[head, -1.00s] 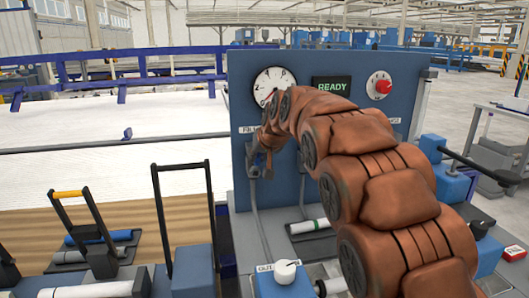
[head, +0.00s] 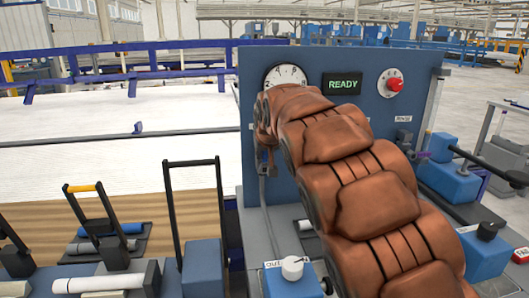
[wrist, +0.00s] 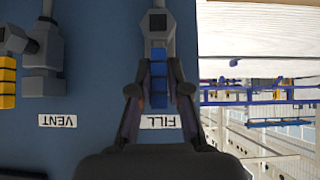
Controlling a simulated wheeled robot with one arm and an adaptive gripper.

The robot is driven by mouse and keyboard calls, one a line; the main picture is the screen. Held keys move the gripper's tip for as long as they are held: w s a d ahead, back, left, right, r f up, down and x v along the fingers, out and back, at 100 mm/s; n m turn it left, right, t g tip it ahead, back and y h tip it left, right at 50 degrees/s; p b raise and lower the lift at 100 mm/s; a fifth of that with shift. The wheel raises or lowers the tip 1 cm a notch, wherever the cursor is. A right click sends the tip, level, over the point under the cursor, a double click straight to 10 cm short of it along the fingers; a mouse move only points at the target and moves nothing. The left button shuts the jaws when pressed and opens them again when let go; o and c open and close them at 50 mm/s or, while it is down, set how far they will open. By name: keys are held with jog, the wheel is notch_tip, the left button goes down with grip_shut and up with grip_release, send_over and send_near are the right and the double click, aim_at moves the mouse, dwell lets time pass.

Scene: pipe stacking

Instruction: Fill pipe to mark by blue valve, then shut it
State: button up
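The blue valve handle (wrist: 158,75) shows in the wrist view, which is upside down, below a grey fitting and by the FILL label (wrist: 160,122). My gripper (wrist: 158,88) has one finger on each side of this handle. I cannot tell whether the fingers press on it. In the head view the arm covers the gripper and most of the valve. The round gauge (head: 286,74) is half covered by the arm, its needle hidden. A white pipe end (head: 306,225) shows beside the arm on the bench. No mark on it is visible now.
A yellow valve handle (wrist: 7,82) by the VENT label (wrist: 58,121) is beside the blue one. The panel (head: 330,60) has a READY display (head: 342,83) and a red knob (head: 394,84). A white knob (head: 292,267) stands in front.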

jog(key=o, duration=0.4)
jog(key=v, duration=1.2)
dwell(0.4)
jog(key=s+d+f+m+g+p, duration=0.1)
jog(key=s+d+f+g+p, duration=0.25)
jog(key=s, duration=0.55)
jog(key=s+d+f+g+p, duration=0.25)
jog(key=s+d+f, duration=0.2)
jog(key=s, duration=0.55)
jog(key=s+d+f+g+p, duration=0.1)
jog(key=s+f+g+p, duration=0.1)
jog(key=s, duration=1.1)
jog(key=s+d+f+g+p, duration=0.1)
jog(key=s+f+g+p, duration=0.1)
jog(key=s, duration=1.1)
notch_tip(320, 180, down, 2)
jog(key=shift+d+f+g+h+p, duration=0.3)
jog(key=shift+g+p, duration=0.1)
jog(key=shift+p, duration=0.45)
